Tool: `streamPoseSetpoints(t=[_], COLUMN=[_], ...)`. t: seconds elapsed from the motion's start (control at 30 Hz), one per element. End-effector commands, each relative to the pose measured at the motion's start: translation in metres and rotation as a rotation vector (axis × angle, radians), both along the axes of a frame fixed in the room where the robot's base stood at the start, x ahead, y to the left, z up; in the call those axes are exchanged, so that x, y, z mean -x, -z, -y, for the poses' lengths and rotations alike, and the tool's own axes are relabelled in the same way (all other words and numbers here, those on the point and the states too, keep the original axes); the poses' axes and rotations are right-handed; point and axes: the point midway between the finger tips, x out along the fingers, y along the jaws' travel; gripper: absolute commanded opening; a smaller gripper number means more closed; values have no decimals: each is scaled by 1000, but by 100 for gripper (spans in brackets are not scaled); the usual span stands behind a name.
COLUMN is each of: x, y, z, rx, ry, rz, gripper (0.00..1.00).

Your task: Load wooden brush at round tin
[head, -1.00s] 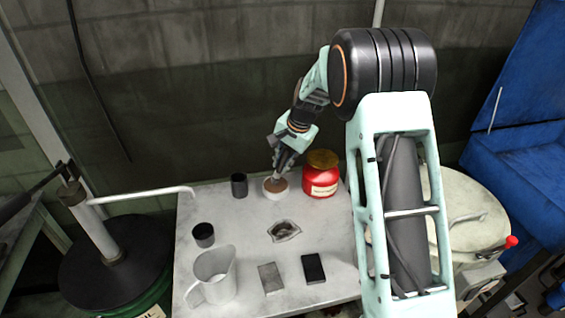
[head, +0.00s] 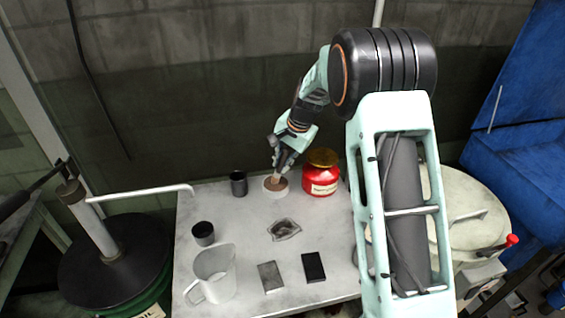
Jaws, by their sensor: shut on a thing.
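My gripper (head: 277,164) is at the back middle of the grey table, just above a round white-walled tin (head: 275,196) with brown contents. It is shut on the wooden brush (head: 276,180), which shows as a small light-brown piece below the fingers. The brush's lower end is at the tin's opening. I cannot tell whether it touches the brown contents. Much of the brush is hidden by the fingers.
A red can (head: 320,182) with a yellow-brown lid stands close right of the tin. A dark cup (head: 238,184) stands to its left. A second dark cup (head: 203,233), a clear jug (head: 214,273), a crumpled grey piece (head: 284,230) and two flat blocks, grey (head: 271,277) and black (head: 313,267), are nearer.

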Motion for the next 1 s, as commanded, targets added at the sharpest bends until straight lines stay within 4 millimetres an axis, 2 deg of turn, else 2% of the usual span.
streamPoseSetpoints(t=[0.43,1.0], x=[1,0], y=[-2,-48], z=[0,0], rx=[1,0], ry=[0,0], rz=[-3,0], gripper=[0,0])
